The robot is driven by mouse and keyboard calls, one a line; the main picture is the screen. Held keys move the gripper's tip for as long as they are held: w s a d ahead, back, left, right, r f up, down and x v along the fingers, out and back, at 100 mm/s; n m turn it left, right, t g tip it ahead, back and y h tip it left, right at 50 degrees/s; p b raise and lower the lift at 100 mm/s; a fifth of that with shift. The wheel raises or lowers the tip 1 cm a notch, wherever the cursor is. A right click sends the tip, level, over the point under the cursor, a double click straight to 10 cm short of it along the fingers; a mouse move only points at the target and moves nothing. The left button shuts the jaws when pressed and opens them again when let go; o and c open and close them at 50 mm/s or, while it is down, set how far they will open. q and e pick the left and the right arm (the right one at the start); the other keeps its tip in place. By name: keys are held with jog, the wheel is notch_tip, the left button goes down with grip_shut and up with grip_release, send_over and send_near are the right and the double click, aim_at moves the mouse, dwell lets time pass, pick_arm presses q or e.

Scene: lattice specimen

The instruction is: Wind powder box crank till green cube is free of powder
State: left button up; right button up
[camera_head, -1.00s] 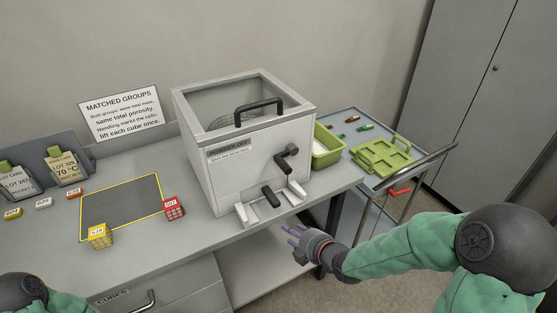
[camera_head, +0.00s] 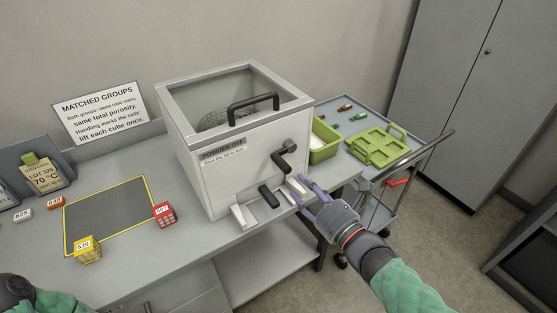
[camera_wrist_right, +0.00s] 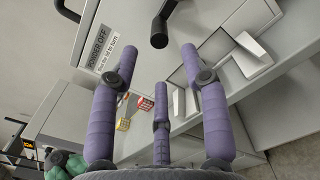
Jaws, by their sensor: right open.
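The powder box (camera_head: 235,140) is a white box with a glass-topped lid and a black lid handle. Its label reads "POWDER OFF". The black crank (camera_head: 284,158) sticks out of its front face at the right, and shows at the top of the right wrist view (camera_wrist_right: 159,30). A mesh basket shows dimly inside the box; I see no green cube. My right gripper (camera_head: 308,190) is open and empty, just right of and below the crank, its fingers pointing at the box front. Only a bit of my left arm shows at the bottom left; its gripper is out of view.
A black-handled front drawer (camera_head: 268,196) juts out below the crank. A yellow cube (camera_head: 88,249) and a red cube (camera_head: 164,214) sit by a yellow-edged grey mat (camera_head: 108,215). A cart (camera_head: 372,182) at the right holds green trays (camera_head: 377,146).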

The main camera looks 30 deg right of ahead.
aim_at(276, 157)
jog(key=shift+w+a+b, duration=0.2)
jog(key=shift+w+b, duration=0.25)
jog(key=shift+w, duration=2.25)
jog(key=shift+w+a+b, duration=0.2)
jog(key=shift+w+b, duration=0.25)
jog(key=shift+w, duration=2.2)
jog(key=shift+r, duration=0.1)
grip_shut()
